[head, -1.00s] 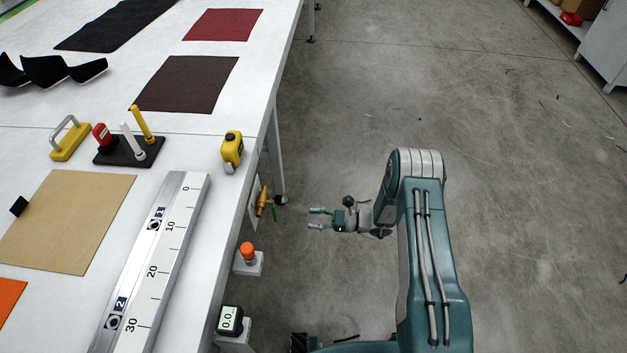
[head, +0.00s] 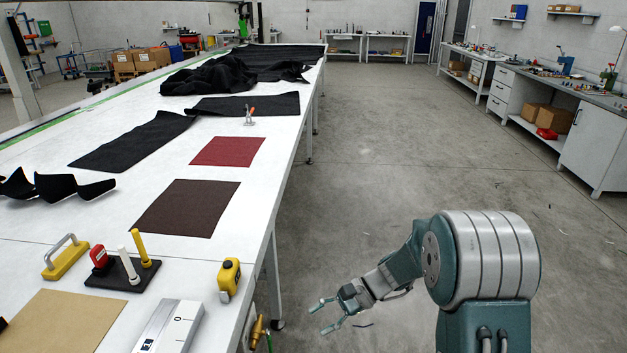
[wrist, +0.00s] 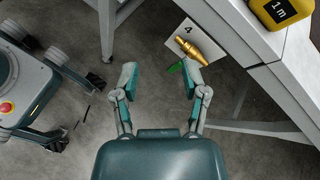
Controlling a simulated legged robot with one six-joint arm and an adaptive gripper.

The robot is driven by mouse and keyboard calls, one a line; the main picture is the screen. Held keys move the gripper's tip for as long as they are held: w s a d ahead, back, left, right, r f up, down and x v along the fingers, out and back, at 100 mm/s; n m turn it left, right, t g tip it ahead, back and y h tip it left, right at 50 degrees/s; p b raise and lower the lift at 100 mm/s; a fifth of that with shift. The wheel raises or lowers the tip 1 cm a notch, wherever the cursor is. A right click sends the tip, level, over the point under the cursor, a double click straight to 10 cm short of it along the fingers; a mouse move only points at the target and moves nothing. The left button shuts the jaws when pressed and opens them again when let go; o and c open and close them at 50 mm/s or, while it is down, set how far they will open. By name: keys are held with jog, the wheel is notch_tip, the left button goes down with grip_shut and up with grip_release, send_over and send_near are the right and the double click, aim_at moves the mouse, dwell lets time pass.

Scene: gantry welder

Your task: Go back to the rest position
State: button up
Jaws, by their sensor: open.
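My gripper (head: 326,317) is open and empty in the head view, held over the floor to the right of the long white table (head: 130,222). The valve also shows at the lower edge of the head view (head: 257,332).
A yellow tape measure (head: 229,278) stands near the table's right edge. A black stand (head: 124,272) with upright tools and a yellow handled block (head: 66,258) are left of it. Table legs stand under the edge. The floor (head: 390,180) to the right is open, up to benches (head: 540,110).

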jog(key=s+d+r+n+t+h, duration=0.4)
jog(key=s+d+r+h, duration=0.1)
jog(key=s+r, duration=0.4)
jog(key=s+d+r+n+t+h, duration=0.5)
jog(key=s+d+r, duration=0.3)
jog(key=s, duration=0.3)
jog(key=shift+d+r+h, duration=0.25)
jog(key=shift+r+h, duration=0.3)
jog(key=shift+h, duration=0.25)
jog(key=shift+s+a, duration=0.1)
